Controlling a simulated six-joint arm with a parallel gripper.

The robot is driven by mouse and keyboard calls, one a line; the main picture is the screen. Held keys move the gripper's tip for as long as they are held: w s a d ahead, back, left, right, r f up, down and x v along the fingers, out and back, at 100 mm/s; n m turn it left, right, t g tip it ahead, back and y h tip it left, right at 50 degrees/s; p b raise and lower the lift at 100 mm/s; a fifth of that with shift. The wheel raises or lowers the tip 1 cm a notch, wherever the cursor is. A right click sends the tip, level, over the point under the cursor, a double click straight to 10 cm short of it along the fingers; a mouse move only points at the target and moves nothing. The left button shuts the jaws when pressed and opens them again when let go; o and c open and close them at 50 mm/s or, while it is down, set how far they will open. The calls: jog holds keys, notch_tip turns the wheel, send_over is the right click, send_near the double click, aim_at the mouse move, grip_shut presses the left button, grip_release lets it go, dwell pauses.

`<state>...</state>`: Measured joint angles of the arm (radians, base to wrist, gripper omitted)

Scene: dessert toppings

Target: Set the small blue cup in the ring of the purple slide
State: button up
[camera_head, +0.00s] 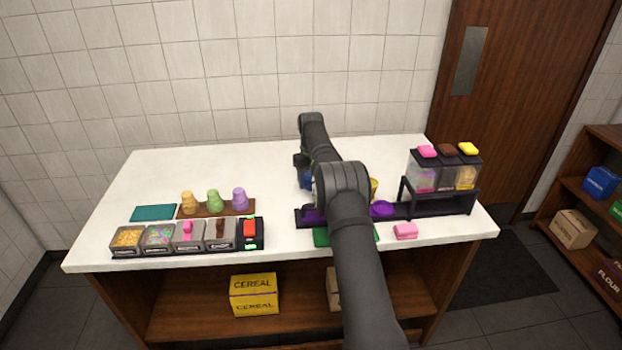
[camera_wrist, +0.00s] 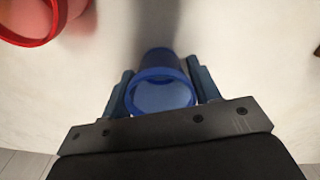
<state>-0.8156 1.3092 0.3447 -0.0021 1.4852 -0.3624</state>
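The small blue cup (camera_wrist: 162,92) is between the two fingers of my gripper (camera_wrist: 161,80) in the wrist view, its open rim facing the camera. A finger is close along each side; I cannot tell whether they press on the cup. In the head view a sliver of the blue cup (camera_head: 307,181) shows left of my arm, and the fingers are hidden. The purple slide shows as purple parts (camera_head: 381,208) on a dark rail (camera_head: 400,214), on both sides of my arm link. My arm hides the middle of the rail, and I cannot make out the ring.
A red cup (camera_wrist: 30,18) is at the wrist view's upper left; a yellow cup (camera_head: 374,186) is partly behind my arm. A dispenser (camera_head: 444,172) stands right. Topping bins (camera_head: 188,237) and a rack of colored figures (camera_head: 214,208) stand left. The counter's back is clear.

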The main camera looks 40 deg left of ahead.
jog(key=shift+o, duration=1.1)
notch_tip(320, 180, up, 12)
jog(key=shift+f, duration=0.15)
jog(key=shift+o, duration=0.5)
jog(key=shift+r, duration=0.35)
